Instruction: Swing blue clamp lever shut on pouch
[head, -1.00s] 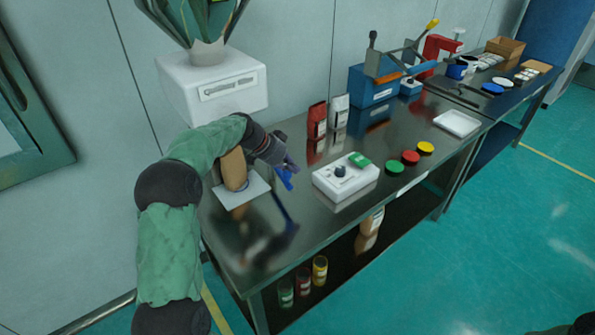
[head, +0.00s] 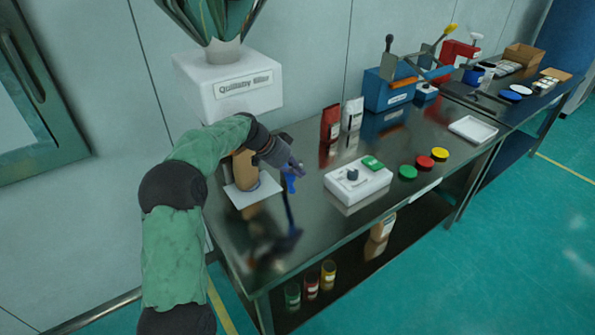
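My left gripper (head: 293,169) is at the left end of the steel table, above its top. A small blue piece (head: 291,184) shows at its fingertips; it may be the blue clamp lever. I cannot tell whether the fingers are closed on it. My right gripper is out of view.
A white control box (head: 350,193) with a dark knob and green button sits right of the gripper. Red (head: 331,122) and white (head: 353,113) pouches stand behind it. Green, red and yellow discs (head: 424,162) lie farther right. A white pedestal (head: 215,92) with a plant stands behind my arm.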

